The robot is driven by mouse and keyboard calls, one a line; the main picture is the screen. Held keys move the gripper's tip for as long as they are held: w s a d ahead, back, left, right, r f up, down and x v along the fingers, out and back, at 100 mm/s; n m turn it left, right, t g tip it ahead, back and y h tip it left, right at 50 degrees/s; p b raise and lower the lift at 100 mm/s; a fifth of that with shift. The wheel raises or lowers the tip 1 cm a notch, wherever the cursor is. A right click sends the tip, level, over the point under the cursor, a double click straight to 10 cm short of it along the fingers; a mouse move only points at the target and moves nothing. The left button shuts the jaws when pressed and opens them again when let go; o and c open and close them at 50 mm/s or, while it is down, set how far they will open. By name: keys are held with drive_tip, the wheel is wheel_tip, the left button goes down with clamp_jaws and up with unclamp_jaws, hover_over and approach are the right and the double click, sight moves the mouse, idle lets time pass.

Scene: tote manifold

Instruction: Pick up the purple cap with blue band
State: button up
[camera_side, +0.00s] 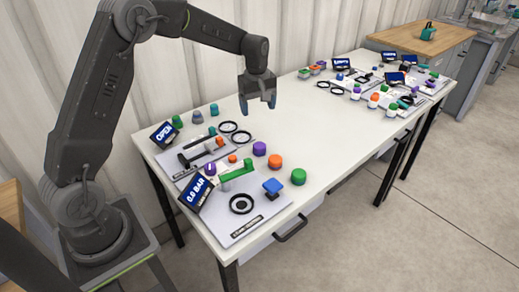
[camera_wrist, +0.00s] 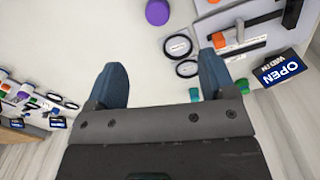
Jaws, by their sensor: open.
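A purple cap (camera_side: 259,148) stands on the white table, left of an orange cap and below my gripper in the side view. In the wrist view a purple cap (camera_wrist: 157,12) shows at the top edge, beyond the fingertips. A smaller purple cap (camera_side: 209,168) stands by the grey board in the side view. I cannot make out a blue band on any of them. My gripper (camera_side: 258,103) hangs above the table, open, with nothing between its blue fingers; its fingers also show in the wrist view (camera_wrist: 162,62).
An orange cap (camera_side: 275,161) and a green cap (camera_side: 298,177) stand near the purple one. A blue knob (camera_side: 273,186), black rings (camera_side: 236,132) and the OPEN display (camera_side: 164,134) are nearby. More caps and displays crowd the table's far end. The middle of the table is clear.

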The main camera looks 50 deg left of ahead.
wheel_tip(320, 180, down, 4)
drive_tip(key=w+a+n, duration=0.1)
drive_tip(key=a, duration=0.1)
hover_over(260, 145)
drive_tip(key=f, duration=0.6)
drive_tip(key=shift+s+a+f, duration=0.1)
drive_tip(key=shift+s+f, duration=0.15)
drive_tip(key=shift+f, duration=0.15)
drive_tip(key=shift+w+f, duration=0.2)
drive_tip(key=shift+f, duration=2.85)
drive_tip(key=c, duration=1)
